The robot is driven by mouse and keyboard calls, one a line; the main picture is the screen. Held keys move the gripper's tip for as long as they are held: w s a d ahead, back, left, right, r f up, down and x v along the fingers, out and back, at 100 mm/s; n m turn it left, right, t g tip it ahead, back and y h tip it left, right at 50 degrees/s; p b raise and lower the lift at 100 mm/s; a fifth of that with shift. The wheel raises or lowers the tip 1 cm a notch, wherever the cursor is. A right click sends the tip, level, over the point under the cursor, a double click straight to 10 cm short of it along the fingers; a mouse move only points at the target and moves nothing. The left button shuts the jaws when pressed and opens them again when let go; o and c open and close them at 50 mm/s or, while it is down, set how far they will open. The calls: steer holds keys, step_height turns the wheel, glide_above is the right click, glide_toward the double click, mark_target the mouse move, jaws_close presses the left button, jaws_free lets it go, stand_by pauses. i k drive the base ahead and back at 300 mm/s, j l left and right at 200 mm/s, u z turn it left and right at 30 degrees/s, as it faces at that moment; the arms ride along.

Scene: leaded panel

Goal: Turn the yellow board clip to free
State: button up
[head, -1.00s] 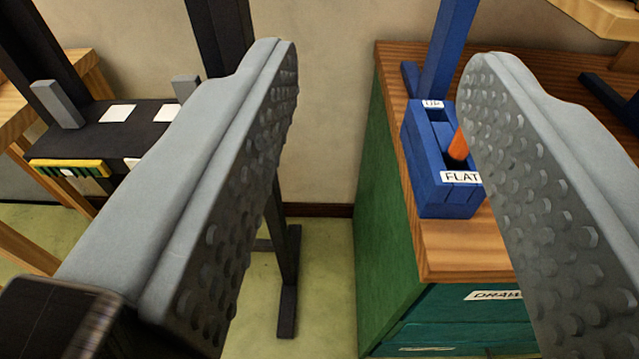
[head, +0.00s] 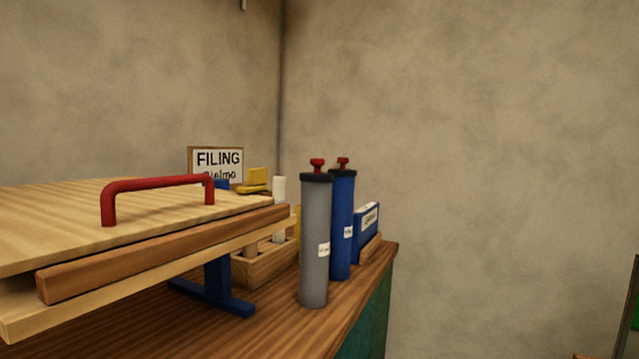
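A small yellow clip-like piece (head: 254,180) shows at the far right corner of a pale wooden board (head: 60,215). It looks like the board clip, but it is small here and I cannot tell which way it is turned. The board has a red handle (head: 160,183) on top and a brown wooden bar (head: 165,254) along its near edge. My gripper is not in view.
The board stands on a blue support (head: 217,285) on a wooden-topped cabinet (head: 345,318). A grey cylinder (head: 314,240) and a blue cylinder (head: 342,225), both red-knobbed, stand right of it. Behind are a wooden tray (head: 262,268), a blue box (head: 367,230) and a FILING sign (head: 217,162).

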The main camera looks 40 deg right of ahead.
mark_target(257, 177)
steer(key=z, duration=0.8)
